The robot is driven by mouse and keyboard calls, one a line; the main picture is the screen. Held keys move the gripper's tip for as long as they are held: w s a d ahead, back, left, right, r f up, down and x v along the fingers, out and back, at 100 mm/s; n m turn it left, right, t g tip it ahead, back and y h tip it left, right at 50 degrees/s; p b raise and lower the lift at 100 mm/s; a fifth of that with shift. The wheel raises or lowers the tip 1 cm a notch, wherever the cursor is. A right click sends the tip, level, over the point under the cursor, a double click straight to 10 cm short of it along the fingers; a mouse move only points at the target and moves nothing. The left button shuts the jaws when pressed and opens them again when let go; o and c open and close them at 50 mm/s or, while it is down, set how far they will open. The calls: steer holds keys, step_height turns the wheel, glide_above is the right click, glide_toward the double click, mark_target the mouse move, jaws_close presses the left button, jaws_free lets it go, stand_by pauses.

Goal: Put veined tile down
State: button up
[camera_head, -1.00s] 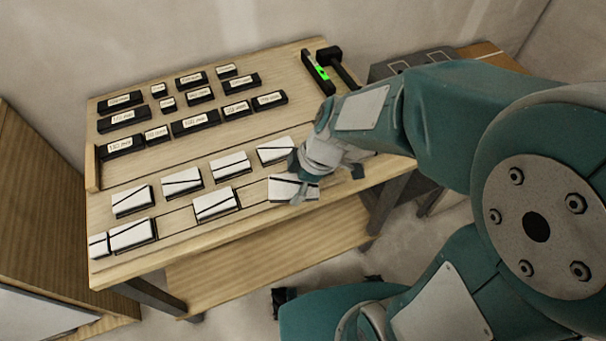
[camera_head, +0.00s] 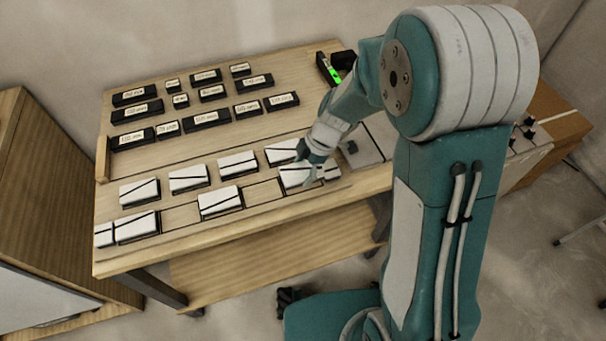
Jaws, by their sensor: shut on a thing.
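The veined tile (camera_head: 293,177), white with a dark diagonal vein, is at the right end of the front row on the wooden table. My gripper (camera_head: 311,170) is shut on it, with the fingers at its right part. The gripper hides some of the tile, and I cannot tell whether its underside touches the table. Other white veined tiles lie in two rows, among them one in the front row (camera_head: 220,201) and one behind the held tile (camera_head: 281,152). A bare outlined space (camera_head: 262,193) lies just left of the held tile.
Several black labelled blocks (camera_head: 207,119) fill the back of the wooden table (camera_head: 178,218). A level with a green window (camera_head: 331,70) lies at the back right, beside my arm. A wooden cabinet (camera_head: 45,190) stands at the left.

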mark_target(302, 169)
steer(key=w+f, duration=0.2)
steer(key=f, duration=0.1)
steer(key=shift+w+a+f, duration=0.1)
steer(key=shift+w, duration=0.25)
step_height(302, 169, down, 4)
steer(key=shift+w+r, duration=0.15)
steer(key=shift+r, duration=0.1)
steer(key=o, duration=1)
steer(key=v, duration=1.2)
steer(key=shift+r, duration=0.15)
